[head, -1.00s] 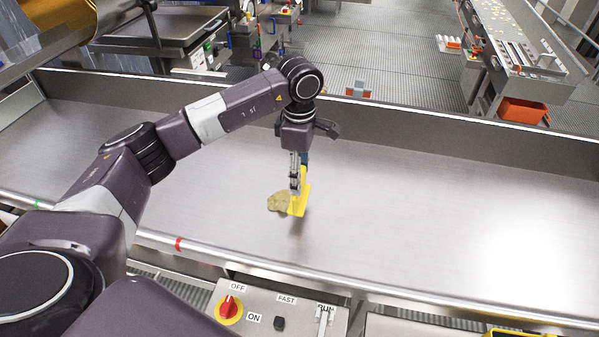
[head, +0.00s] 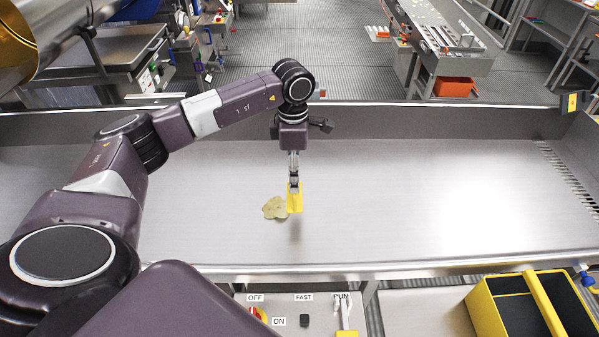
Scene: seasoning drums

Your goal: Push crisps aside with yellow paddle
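The crisps (head: 275,208) lie as a small pale-yellow clump on the steel tray (head: 400,190), in the middle of the head view. The yellow paddle (head: 295,202) is upright just right of the clump, touching it or very close; I cannot tell which. My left gripper (head: 294,182) points down and is shut on the top of the paddle. The paddle's lower edge seems near the tray surface. My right gripper is not in view.
A yellow caddy (head: 483,306) with dark compartments stands at the lower right, in front of the tray. A control panel with a red switch (head: 258,314) is at the front edge. The tray has raised back walls and is bare to the right. An orange bin (head: 455,87) stands behind.

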